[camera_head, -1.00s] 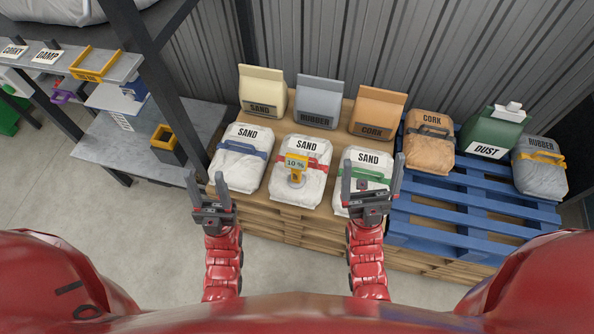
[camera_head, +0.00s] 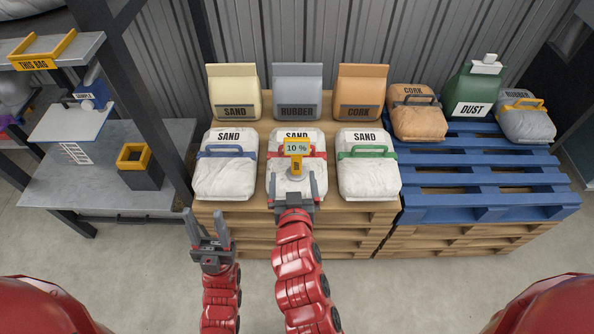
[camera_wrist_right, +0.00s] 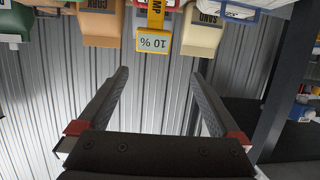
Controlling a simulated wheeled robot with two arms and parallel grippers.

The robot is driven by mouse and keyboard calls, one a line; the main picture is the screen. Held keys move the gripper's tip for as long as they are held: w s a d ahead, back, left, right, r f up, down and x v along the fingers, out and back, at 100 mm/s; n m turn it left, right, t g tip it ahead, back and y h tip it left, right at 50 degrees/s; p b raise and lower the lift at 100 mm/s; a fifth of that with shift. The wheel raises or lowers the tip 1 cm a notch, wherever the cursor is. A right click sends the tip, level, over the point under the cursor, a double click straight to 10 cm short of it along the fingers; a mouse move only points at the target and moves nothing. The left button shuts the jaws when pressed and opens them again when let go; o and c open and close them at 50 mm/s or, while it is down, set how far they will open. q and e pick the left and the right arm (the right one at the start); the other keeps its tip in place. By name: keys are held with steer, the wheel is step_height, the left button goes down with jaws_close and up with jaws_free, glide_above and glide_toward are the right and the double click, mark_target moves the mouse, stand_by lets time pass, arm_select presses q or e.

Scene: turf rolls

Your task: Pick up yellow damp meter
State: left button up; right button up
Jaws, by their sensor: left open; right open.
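The yellow damp meter (camera_head: 296,149) has a display reading "10 %". It stands on the middle white sand bag (camera_head: 279,181) on the wooden pallet. In the right wrist view the damp meter (camera_wrist_right: 153,38) appears upside down, just beyond and between my fingertips. My right gripper (camera_head: 295,178) is open and empty, in front of the meter's lower part; its open fingers (camera_wrist_right: 159,76) also show in the wrist view. Whether they touch the meter I cannot tell. My left gripper (camera_head: 206,220) is open and empty, left of the right one, in front of the left sand bag (camera_head: 224,180).
A third sand bag (camera_head: 367,181) is at the right. Upright SAND, RUBBER (camera_head: 297,84) and CORK bags stand behind. A blue pallet (camera_head: 470,209) with more bags and a green DUST container (camera_head: 472,88) is right. A grey shelf (camera_head: 90,190) with a dark post is left.

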steer(key=f, duration=0.1)
glide_toward(297, 152)
steer(key=shift+m+g+h, duration=0.3)
steer(key=shift+h, duration=0.1)
steer(key=x, duration=0.5)
steer(key=shift+w+a+p, duration=0.2)
steer(key=shift+w+p, duration=0.15)
steer(key=shift+p, duration=0.05)
steer(key=shift+p+x, duration=0.3)
steer(key=shift+x, duration=2.25)
steer(key=shift+w+a+f, duration=0.1)
steer(key=shift+w+f, duration=0.1)
steer(key=shift+w, duration=0.3)
steer(key=shift+r, duration=0.15)
steer(key=c, duration=1.6)
